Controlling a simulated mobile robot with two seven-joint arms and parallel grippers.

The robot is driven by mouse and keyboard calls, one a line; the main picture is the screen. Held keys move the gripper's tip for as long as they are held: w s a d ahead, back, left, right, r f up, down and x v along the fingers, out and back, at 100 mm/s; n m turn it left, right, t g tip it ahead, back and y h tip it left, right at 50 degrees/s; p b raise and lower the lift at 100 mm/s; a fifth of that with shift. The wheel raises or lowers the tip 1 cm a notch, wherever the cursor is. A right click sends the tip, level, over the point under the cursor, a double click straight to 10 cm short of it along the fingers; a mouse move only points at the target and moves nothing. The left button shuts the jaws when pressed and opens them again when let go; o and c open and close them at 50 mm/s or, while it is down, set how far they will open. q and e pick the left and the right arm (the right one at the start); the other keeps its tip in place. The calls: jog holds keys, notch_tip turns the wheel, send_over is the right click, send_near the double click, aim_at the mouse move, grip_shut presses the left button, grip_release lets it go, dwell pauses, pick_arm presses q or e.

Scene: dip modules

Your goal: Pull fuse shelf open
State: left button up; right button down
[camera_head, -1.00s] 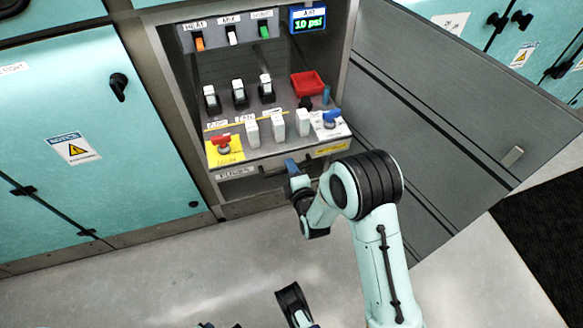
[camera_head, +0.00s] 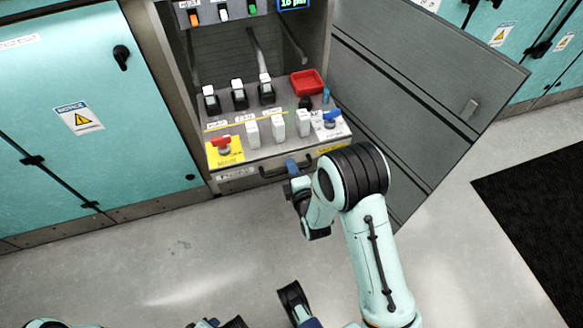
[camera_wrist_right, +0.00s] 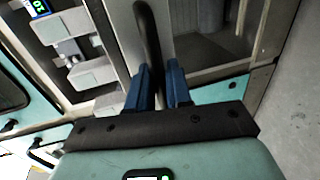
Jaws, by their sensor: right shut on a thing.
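The fuse shelf (camera_head: 268,150) sticks out of the open cabinet. It carries a red knob on a yellow plate (camera_head: 224,147), a blue knob on a white plate (camera_head: 331,122), white fuse blocks (camera_head: 278,128) and black-and-white switches (camera_head: 239,95). Its dark bar handle (camera_head: 268,175) runs along the front. My right gripper (camera_head: 291,167) is shut on this handle. In the right wrist view the bar (camera_wrist_right: 148,40) passes between the blue fingers of the gripper (camera_wrist_right: 158,78). My left arm shows only in part at the bottom edge; its jaws cannot be made out.
A red tray (camera_head: 307,82) sits at the shelf's back right. The grey cabinet door (camera_head: 410,100) stands open on the right. Teal cabinets (camera_head: 70,90) line the left. A black mat (camera_head: 540,220) lies at the right. The floor (camera_head: 170,255) before the shelf is clear.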

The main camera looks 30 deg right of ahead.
jog(key=c, duration=1.2)
grip_release()
pick_arm(q)
jog(key=s+d+r+g+h+p, duration=0.1)
jog(key=s+d+r+g+p, duration=0.2)
jog(key=s+r+p, duration=0.5)
jog(key=shift+s+d+r+m+h, duration=0.3)
jog(key=shift+s+d+r, duration=0.25)
jog(key=shift+s, duration=0.2)
pick_arm(e)
jog(key=shift+v, duration=6.65)
